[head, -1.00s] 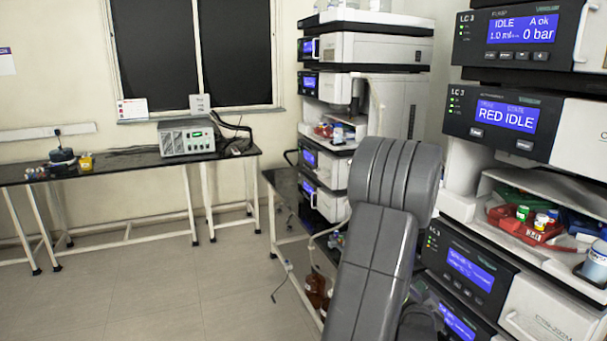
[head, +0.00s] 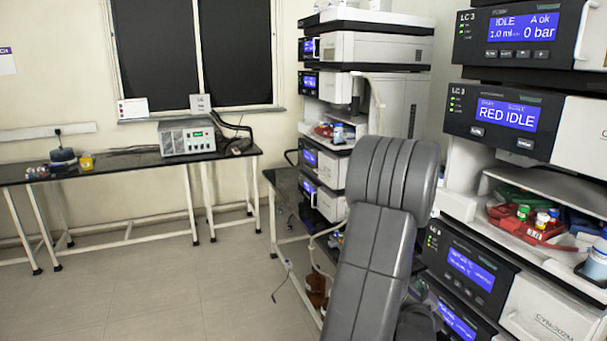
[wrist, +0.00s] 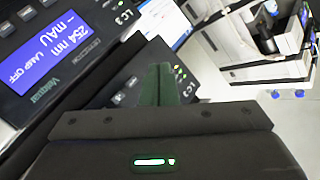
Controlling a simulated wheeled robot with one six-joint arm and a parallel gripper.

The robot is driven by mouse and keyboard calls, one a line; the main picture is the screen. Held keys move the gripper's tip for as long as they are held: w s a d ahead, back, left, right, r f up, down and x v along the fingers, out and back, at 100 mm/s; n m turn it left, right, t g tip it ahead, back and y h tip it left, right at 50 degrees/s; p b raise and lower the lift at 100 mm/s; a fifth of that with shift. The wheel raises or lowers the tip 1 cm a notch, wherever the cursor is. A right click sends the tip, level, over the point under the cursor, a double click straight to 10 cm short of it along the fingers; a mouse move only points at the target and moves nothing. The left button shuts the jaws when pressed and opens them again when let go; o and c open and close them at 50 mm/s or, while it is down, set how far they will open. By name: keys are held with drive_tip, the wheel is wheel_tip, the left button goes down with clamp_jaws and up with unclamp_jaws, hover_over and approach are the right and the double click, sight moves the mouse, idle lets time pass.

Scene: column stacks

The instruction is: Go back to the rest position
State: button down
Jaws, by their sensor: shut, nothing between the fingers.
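My gripper (wrist: 158,86) shows in the wrist view, its dark green fingers together and empty. The fingers lie in front of a dark instrument panel with small lights; I cannot tell how far apart they and the panel are. A blue display (wrist: 50,45) reading "254 nm" and "LAMP OFF" is at the upper left there, turned nearly upside down. In the head view my grey arm rises bent in the lower middle right, beside the near instrument stack, and hides my gripper.
The near stack has a blue "RED IDLE" display (head: 506,115) and an open shelf with a red tray (head: 530,228) of small bottles. A far instrument stack (head: 375,95) stands behind my arm. A black bench (head: 120,163) lines the back wall. The floor (head: 170,290) at left is clear.

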drive_tip(key=d, duration=0.2)
drive_tip(key=w+d, duration=0.1)
drive_tip(key=shift+w+r, duration=0.1)
drive_tip(key=shift+r, duration=0.2)
idle(0.6)
drive_tip(key=shift+d+f+p, duration=0.1)
drive_tip(key=shift+d+p, duration=0.1)
drive_tip(key=shift+p, duration=0.65)
